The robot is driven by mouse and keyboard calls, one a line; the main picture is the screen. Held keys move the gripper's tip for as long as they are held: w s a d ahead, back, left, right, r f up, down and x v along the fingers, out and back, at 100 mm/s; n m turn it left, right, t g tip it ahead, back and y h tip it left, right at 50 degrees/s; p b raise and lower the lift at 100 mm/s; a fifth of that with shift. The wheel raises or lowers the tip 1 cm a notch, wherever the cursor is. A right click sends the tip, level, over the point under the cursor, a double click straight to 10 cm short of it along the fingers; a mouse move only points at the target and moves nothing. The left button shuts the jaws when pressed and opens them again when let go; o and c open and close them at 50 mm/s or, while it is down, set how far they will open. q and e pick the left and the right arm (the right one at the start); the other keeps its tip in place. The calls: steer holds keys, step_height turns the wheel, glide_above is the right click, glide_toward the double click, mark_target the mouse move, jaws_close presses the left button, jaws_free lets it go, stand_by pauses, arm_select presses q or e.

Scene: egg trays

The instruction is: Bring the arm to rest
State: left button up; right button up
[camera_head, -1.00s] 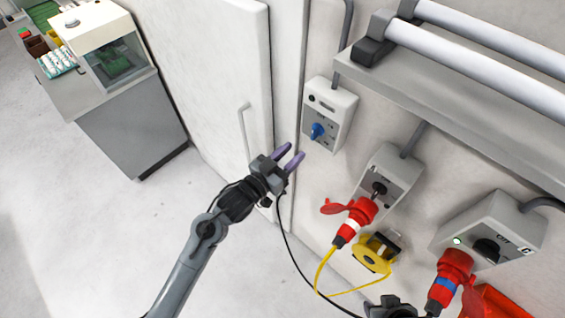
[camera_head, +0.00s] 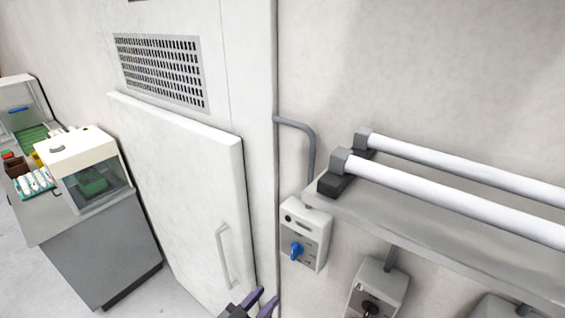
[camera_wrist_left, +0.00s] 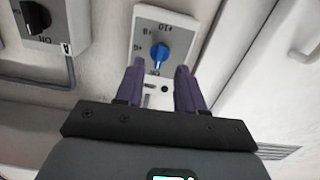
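My left gripper (camera_head: 256,301) shows at the bottom edge of the head view, below and left of the grey control box (camera_head: 305,237) with the blue knob (camera_head: 296,250). In the left wrist view, the gripper's two purple fingers (camera_wrist_left: 159,88) are apart with nothing between them. The blue knob (camera_wrist_left: 159,55) shows just beyond the fingertips, in front of the gripper and apart from it as far as I can tell. My right gripper is not in view.
The white door (camera_head: 187,180) with its handle (camera_head: 226,256) is left of the box. A shelf (camera_head: 440,235) carrying white tubes juts out at the right. Another wall box (camera_head: 376,290) is below it. A counter with egg trays (camera_head: 34,183) stands at the far left.

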arm_select(q)
steer(key=s+a+f+n+g+y+p, duration=0.1)
steer(key=s+a+g+y+p, duration=0.1)
steer(key=s+a, duration=0.3)
steer(key=s+a+f+n+g+y+p, duration=0.1)
steer(key=s+a+g+y, duration=0.3)
steer(key=s, duration=0.9)
steer(key=s+a+f+n+g+y+p, duration=0.2)
steer(key=s+a, duration=0.4)
steer(key=s, duration=0.3)
steer(key=f+g+y, duration=0.1)
steer(key=g, duration=0.1)
steer(key=shift+s+a+f+g+y+p, duration=0.15)
steer(key=shift+s+a+g+y+p, duration=0.15)
steer(key=shift+s+a+y+p, duration=0.1)
steer(key=shift+o, duration=0.4)
